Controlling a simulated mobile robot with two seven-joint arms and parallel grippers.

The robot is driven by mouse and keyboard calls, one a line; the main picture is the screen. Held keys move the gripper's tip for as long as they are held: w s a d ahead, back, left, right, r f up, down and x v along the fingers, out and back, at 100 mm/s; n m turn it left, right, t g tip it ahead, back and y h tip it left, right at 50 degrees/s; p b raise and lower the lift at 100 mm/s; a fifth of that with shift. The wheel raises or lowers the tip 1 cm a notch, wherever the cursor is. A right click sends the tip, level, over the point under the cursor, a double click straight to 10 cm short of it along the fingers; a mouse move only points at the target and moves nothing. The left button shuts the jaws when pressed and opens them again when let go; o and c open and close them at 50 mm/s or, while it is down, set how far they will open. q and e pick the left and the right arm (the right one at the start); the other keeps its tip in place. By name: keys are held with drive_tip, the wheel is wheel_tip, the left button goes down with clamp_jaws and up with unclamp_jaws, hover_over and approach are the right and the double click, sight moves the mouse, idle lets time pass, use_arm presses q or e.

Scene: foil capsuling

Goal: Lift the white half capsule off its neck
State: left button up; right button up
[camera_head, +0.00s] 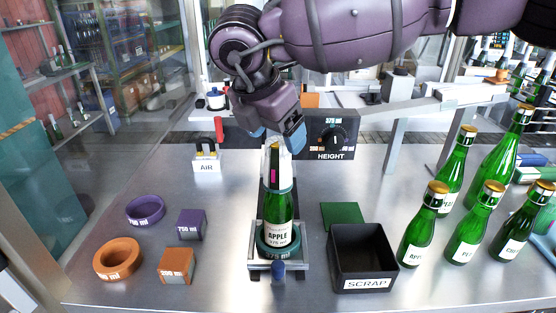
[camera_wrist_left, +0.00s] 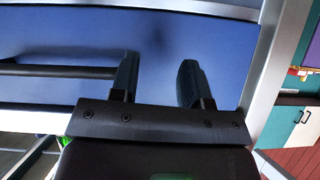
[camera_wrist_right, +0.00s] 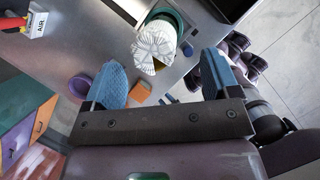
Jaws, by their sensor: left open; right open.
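The white half capsule (camera_head: 284,165) sits on the neck of the green APPLE 375 ml bottle (camera_head: 278,215), which stands upright in the central holder. A dark and pink strip shows on the neck's front. In the right wrist view the capsule (camera_wrist_right: 157,44) is a white pleated top with a wedge-shaped gap. My right gripper (camera_head: 278,137) is just above the bottle top. Its blue fingers are open, and in its wrist view (camera_wrist_right: 163,68) the capsule lies ahead between and beyond the fingertips. My left gripper (camera_wrist_left: 158,68) is open and empty, facing a blue panel.
A black SCRAP bin (camera_head: 363,258) and green pad (camera_head: 343,215) stand right of the holder (camera_head: 258,262). Several capped bottles (camera_head: 468,235) are at the right. Purple (camera_head: 146,210) and orange (camera_head: 118,258) rings and blocks lie left. The HEIGHT panel (camera_head: 332,137) is behind.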

sight(278, 141)
drive_tip(key=x, duration=0.2)
drive_tip(key=p+x, duration=0.1)
drive_tip(key=x, duration=0.1)
drive_tip(key=shift+w+a, duration=0.15)
drive_tip(key=shift+w, duration=0.25)
drive_tip(key=shift+w+f, duration=0.15)
drive_tip(key=shift+f, duration=0.3)
drive_tip(key=c, duration=0.7)
